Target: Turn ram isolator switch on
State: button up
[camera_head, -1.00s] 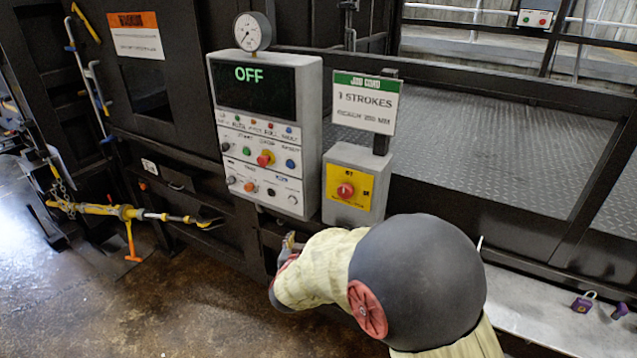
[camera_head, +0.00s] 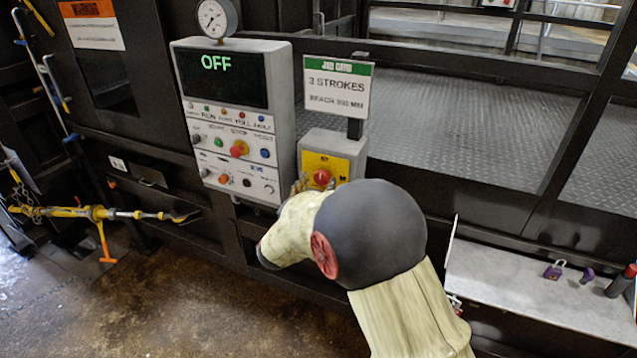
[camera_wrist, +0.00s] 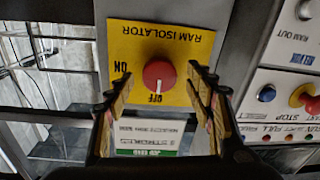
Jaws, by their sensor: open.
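The ram isolator switch is a red round knob (camera_head: 322,177) on a yellow plate (camera_head: 340,163), on a grey box right of the control panel. In the wrist view the plate appears upside down, and the white mark on the red knob (camera_wrist: 159,75) points at OFF. ON is printed to the left there. My gripper (camera_wrist: 158,72) is open, its two fingers on either side of the knob with gaps to it. In the head view my gripper (camera_head: 300,185) is mostly hidden by my arm, just below and left of the knob.
The control panel (camera_head: 225,180) reads OFF and has a gauge (camera_head: 216,18) on top. A job card (camera_head: 338,87) stands above the isolator box. A shelf (camera_head: 530,290) at right holds a purple padlock (camera_head: 555,270). A yellow bar (camera_head: 90,213) is at left.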

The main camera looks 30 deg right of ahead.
jog(key=shift+w+d, duration=0.25)
jog(key=shift+d, duration=0.1)
jog(key=shift+c, duration=0.2)
jog(key=c, duration=1.1)
